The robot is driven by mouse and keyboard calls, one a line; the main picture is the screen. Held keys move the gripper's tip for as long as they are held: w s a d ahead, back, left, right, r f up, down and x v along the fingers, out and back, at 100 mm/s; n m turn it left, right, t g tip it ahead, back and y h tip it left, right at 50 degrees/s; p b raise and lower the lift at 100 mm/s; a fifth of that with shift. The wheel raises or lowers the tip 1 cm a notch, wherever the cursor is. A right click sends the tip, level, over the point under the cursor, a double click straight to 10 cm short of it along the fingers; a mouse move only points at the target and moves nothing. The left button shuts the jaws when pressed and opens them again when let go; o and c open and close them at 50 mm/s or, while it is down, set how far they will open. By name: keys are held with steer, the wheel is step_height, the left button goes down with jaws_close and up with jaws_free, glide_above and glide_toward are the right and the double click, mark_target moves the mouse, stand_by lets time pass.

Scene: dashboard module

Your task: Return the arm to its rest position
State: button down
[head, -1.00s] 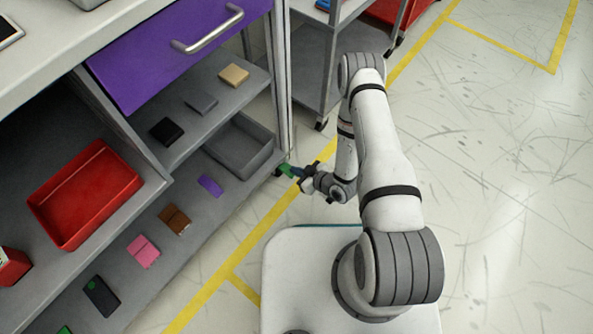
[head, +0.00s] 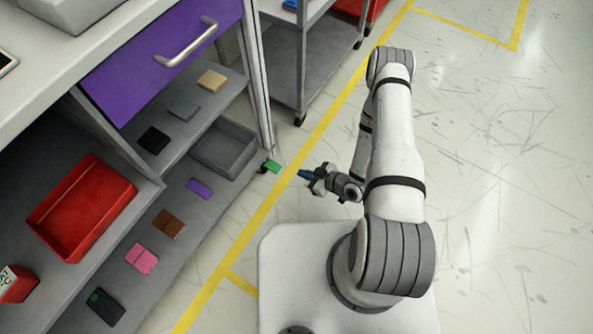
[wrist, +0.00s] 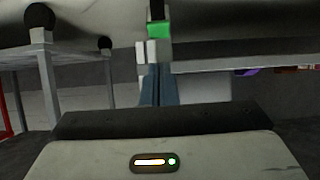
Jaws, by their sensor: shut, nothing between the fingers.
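My gripper (head: 304,174) is shut and empty, in the air over the floor beside the shelf unit. Its blue fingers lie together and point left toward the shelf; they also show in the wrist view (wrist: 158,85). My arm is bent, with its elbow high and far and the wrist low above the front of my white base. A green block shows beyond the fingers in the wrist view (wrist: 159,30).
The shelf unit on the left has a purple drawer (head: 160,50), a red bin (head: 118,212) and a grey bin (head: 246,158). Several small flat items lie on its shelves. A grey cart (head: 322,72) stands behind. The floor (head: 510,190) on the right is clear.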

steer(key=shift+s+d, duration=0.15)
steer(key=shift+d, duration=0.15)
stand_by(0.4)
